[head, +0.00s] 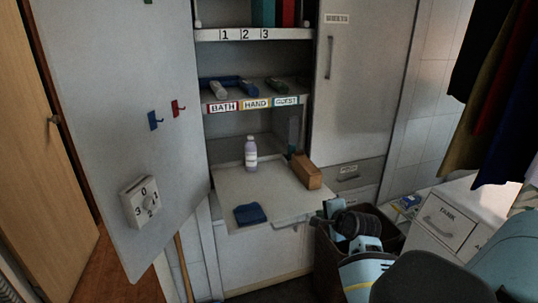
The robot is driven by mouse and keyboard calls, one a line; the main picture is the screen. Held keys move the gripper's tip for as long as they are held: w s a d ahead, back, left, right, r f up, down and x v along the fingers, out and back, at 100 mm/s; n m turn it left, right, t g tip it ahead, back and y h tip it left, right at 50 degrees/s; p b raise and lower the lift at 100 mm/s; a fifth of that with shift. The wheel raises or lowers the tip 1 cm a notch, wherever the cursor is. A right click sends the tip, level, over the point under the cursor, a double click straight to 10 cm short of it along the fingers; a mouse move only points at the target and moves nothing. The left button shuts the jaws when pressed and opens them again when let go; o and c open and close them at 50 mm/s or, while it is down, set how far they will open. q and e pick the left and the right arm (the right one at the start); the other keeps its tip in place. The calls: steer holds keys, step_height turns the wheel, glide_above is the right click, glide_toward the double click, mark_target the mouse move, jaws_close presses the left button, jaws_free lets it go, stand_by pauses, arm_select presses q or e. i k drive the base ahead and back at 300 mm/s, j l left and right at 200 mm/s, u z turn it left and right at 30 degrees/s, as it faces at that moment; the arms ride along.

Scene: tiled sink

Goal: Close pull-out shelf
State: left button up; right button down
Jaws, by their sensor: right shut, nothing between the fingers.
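The pull-out shelf (285,200) is a pale board that sticks out from the white cabinet at the middle of the head view. A lilac bottle (251,155) stands upright on it towards the back. A brown block-like box (306,171) lies on its right side, and a folded blue cloth (250,214) lies near its front edge. My right gripper (319,219) is shut and empty at the shelf's front right corner. I cannot tell whether it touches the shelf. My left gripper is not in view.
A large open door (150,100) with hooks and a dial stands left of the shelf. Fixed shelves (250,34) with labels are above. A dark brown bin (390,234) stands behind my right arm. A white drawer unit (446,220) and hanging clothes (496,90) are at right.

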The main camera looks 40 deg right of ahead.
mark_target(284, 197)
steer(key=i+l, duration=0.2)
steer(key=i, duration=0.2)
steer(key=i+l, duration=0.15)
steer(key=i, duration=0.25)
steer(key=i+l, duration=0.2)
steer(key=i, duration=0.15)
